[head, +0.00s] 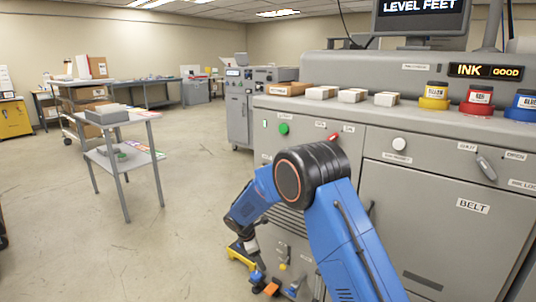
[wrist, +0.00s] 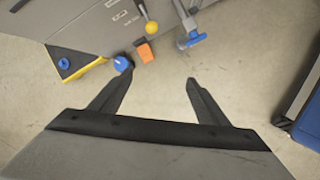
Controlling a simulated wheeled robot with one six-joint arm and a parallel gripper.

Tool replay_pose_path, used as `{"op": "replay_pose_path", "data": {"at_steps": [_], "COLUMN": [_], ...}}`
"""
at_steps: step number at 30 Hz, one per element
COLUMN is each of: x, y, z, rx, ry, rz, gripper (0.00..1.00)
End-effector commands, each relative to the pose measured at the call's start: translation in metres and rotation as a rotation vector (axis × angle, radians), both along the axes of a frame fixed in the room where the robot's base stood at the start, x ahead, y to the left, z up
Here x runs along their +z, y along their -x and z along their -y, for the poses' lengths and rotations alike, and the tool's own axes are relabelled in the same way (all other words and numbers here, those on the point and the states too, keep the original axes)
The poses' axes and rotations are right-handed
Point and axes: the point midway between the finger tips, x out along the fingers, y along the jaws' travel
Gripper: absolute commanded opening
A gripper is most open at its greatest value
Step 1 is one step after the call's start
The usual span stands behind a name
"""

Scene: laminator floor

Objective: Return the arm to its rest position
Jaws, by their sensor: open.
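My blue arm (head: 350,240) reaches down and forward beside the grey machine (head: 440,195) in the head view. Its elbow is raised and its forearm slopes down to the left. In the wrist view my gripper (wrist: 155,88) is open, with two dark fingers apart and nothing between them but bare floor. In the head view the fingers cannot be made out clearly. Near the left fingertip are a blue knob (wrist: 122,63) and an orange block (wrist: 145,51) at the machine's foot; I cannot tell whether the finger touches the knob.
A yellow-edged part (wrist: 80,68), a yellow ball knob (wrist: 152,28) and a blue-handled fitting (wrist: 190,38) line the machine's base. A grey cart (head: 125,160) stands at left. Ink pots, including a red one (head: 477,101), sit on the machine. Open floor (head: 60,230) lies left.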

Motion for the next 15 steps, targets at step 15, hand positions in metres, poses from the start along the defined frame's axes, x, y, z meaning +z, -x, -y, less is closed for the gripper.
{"op": "replay_pose_path", "data": {"at_steps": [15], "x": [0.163], "y": [0.061], "z": [0.118], "rx": [-0.417], "ry": [-0.159], "rz": [0.112], "gripper": [0.69]}}
